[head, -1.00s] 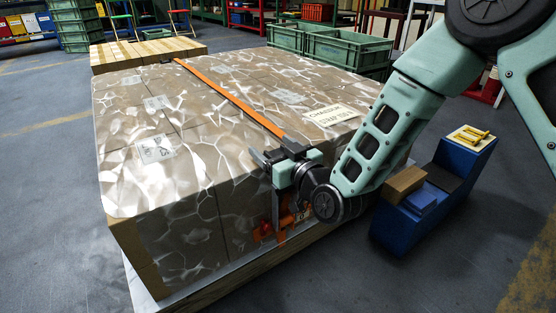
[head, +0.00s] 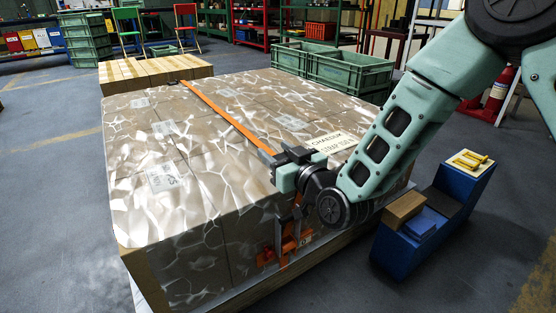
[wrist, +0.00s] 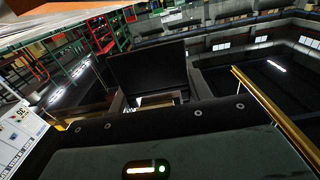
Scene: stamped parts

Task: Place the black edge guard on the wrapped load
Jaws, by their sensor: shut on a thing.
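The wrapped load (head: 185,205) is a large block of brown cartons under shiny clear film. An orange strap (head: 222,112) runs across its top towards the near edge. An orange ratchet (head: 285,243) sits on its near side. My gripper (head: 284,162) is at the near top edge by the strap, pointing left. It is shut on the black edge guard (wrist: 150,72), a dark plate filling the middle of the wrist view. In the head view the guard is small and partly hidden by the jaws. I cannot tell whether it touches the load or strap.
A blue stand (head: 435,215) with a cardboard box (head: 405,208) and yellow pieces (head: 469,160) is right of the load. Green crates (head: 345,74) stand behind it. A lower stack of wood-coloured blocks (head: 155,71) is at the back left. Floor at the left is free.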

